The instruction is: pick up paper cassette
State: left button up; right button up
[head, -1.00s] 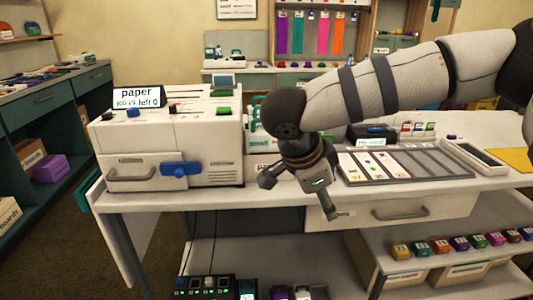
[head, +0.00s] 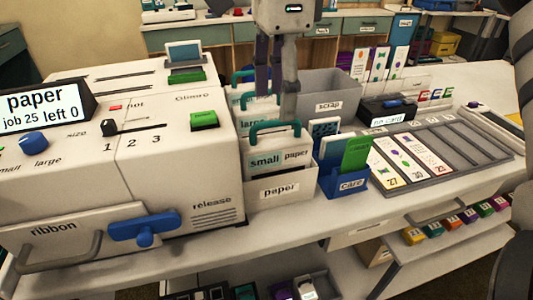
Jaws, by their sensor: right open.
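A cassette labelled "small paper" (head: 280,160), with a teal handle, stands in a white holder marked "paper" (head: 280,190). A cassette labelled "large" (head: 256,116) stands behind it, partly hidden. My right gripper (head: 277,98) points down, open, its fingers apart above and around the back of the cassettes. I cannot tell whether it touches a handle. The white printer (head: 185,150) is at the left, its display (head: 42,106) reading "paper job 25 left 0". My left gripper is not in view.
A blue card box (head: 343,183) stands right of the paper holder, with a grey scrap bin (head: 330,92) behind. A grey slotted card tray (head: 440,150) lies further right. The counter's front strip (head: 300,220) is clear.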

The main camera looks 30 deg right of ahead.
aim_at(276, 139)
notch_tip(276, 139, down, 9)
jog(key=shift+s+a+r, duration=0.15)
grip_shut()
